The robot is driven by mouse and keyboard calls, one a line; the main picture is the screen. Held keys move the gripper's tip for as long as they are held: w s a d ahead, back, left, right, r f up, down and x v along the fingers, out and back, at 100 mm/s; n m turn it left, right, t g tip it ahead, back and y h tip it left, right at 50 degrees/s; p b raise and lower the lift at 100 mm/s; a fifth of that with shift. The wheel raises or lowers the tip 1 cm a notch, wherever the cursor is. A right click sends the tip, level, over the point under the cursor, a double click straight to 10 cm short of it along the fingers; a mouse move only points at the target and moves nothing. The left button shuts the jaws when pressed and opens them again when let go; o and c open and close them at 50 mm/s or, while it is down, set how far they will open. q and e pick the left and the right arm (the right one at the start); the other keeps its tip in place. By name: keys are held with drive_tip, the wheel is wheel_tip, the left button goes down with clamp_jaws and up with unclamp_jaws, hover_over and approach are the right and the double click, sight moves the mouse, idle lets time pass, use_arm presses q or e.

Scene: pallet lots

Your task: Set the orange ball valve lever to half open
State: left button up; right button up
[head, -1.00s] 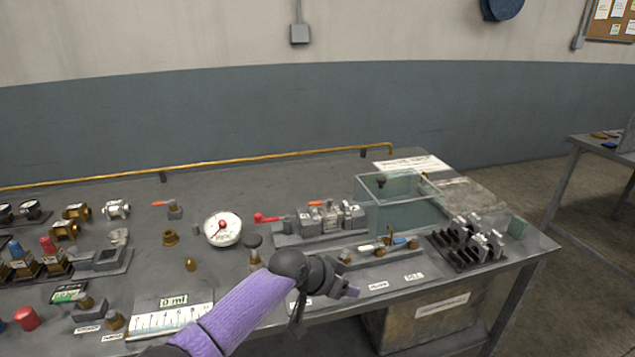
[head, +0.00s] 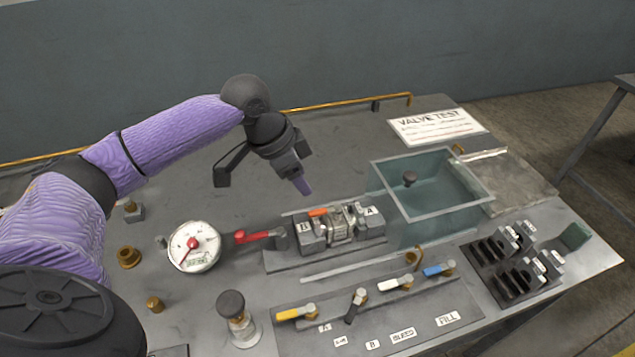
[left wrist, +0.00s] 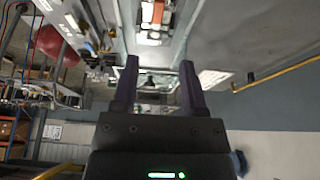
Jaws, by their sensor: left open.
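The ball valve (head: 341,228) sits clamped between the grey blocks marked B and A on the bench. Its orange lever (head: 318,212) lies roughly along the line between the blocks, its tip toward B. In the left wrist view the orange lever (left wrist: 152,12) shows at the top edge, partly cut off. My left gripper (head: 302,184) is above and behind the valve fixture, apart from it, pointing down. In the left wrist view my left gripper (left wrist: 158,80) has its two fingers spread, with nothing between them. My right gripper is not in view.
A glass tank (head: 432,187) is right of the valve. A panel (head: 400,325) with yellow, white and blue handles is in front. Bench behind the fixture is clear.

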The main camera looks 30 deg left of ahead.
sight(323, 210)
use_arm(q)
drive_tip(key=b+x, duration=0.1)
drive_tip(key=x, duration=0.3)
drive_tip(key=b+x, duration=0.1)
drive_tip(key=x, duration=0.4)
drive_tip(key=shift+s+d, duration=0.2)
drive_tip(key=shift+d, duration=0.05)
clamp_jaws()
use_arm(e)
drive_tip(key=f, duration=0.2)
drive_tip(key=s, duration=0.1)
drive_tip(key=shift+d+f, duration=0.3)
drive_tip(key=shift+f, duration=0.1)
